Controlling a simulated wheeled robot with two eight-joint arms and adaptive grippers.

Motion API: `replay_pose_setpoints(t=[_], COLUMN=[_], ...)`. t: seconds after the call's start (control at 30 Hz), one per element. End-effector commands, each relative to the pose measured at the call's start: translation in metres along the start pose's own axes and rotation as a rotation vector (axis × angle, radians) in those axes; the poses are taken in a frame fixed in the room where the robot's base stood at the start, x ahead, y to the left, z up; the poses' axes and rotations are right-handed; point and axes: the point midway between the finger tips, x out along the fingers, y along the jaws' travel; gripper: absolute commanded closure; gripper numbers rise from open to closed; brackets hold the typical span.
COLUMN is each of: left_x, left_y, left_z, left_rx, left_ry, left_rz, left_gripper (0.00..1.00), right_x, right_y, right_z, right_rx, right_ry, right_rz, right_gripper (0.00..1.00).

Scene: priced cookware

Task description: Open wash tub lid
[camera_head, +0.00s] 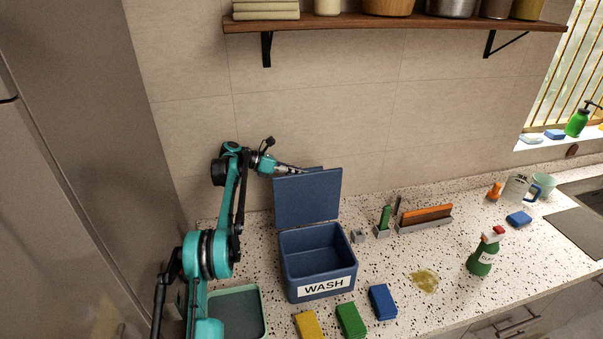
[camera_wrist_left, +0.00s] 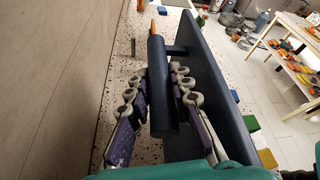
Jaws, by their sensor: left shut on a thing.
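The dark blue wash tub (camera_head: 290,272) stands on the speckled counter with a white "WASH" label on its front. Its lid (camera_head: 308,200) stands upright at the tub's back edge, and the empty inside shows. My left gripper (camera_head: 303,170) is behind the lid's top edge, its fingertips hidden there. In the left wrist view the left gripper (camera_wrist_left: 160,110) is shut on the lid's dark bar handle (camera_wrist_left: 158,65), one finger on each side, with the lid panel (camera_wrist_left: 205,75) beside it. My right gripper is not in view.
A yellow sponge (camera_head: 308,325), a green sponge (camera_head: 351,321) and a blue sponge (camera_head: 382,302) lie before the tub. A green-rimmed tray (camera_head: 263,312) is at its left. A green spray bottle (camera_head: 484,254) stands right, near a stain (camera_head: 424,281). A shelf (camera_head: 390,22) hangs above.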

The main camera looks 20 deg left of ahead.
Motion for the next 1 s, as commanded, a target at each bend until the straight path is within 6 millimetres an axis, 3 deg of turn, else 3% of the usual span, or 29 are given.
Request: replay_pose_setpoints(t=[0.33,0.37,0.4,0.77,1.0], left_x=[0.0,0.0,0.0,-0.004,-0.043], left_y=[0.001,0.001,0.001,0.001,0.002], left_z=[-0.002,-0.002,-0.002,-0.002,-0.001], left_rx=[0.002,0.002,0.002,0.001,0.0], left_ry=[0.002,0.002,0.002,0.003,0.0], left_rz=[0.002,0.002,0.002,0.002,0.005], left_gripper=[1.0,0.72,0.7,0.7,0.7], right_x=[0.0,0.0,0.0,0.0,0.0], right_y=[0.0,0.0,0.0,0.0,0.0], right_z=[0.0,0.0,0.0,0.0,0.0], right_rx=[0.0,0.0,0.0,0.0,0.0], right_ry=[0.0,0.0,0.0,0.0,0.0], right_rz=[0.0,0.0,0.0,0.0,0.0], right_gripper=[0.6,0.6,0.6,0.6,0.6])
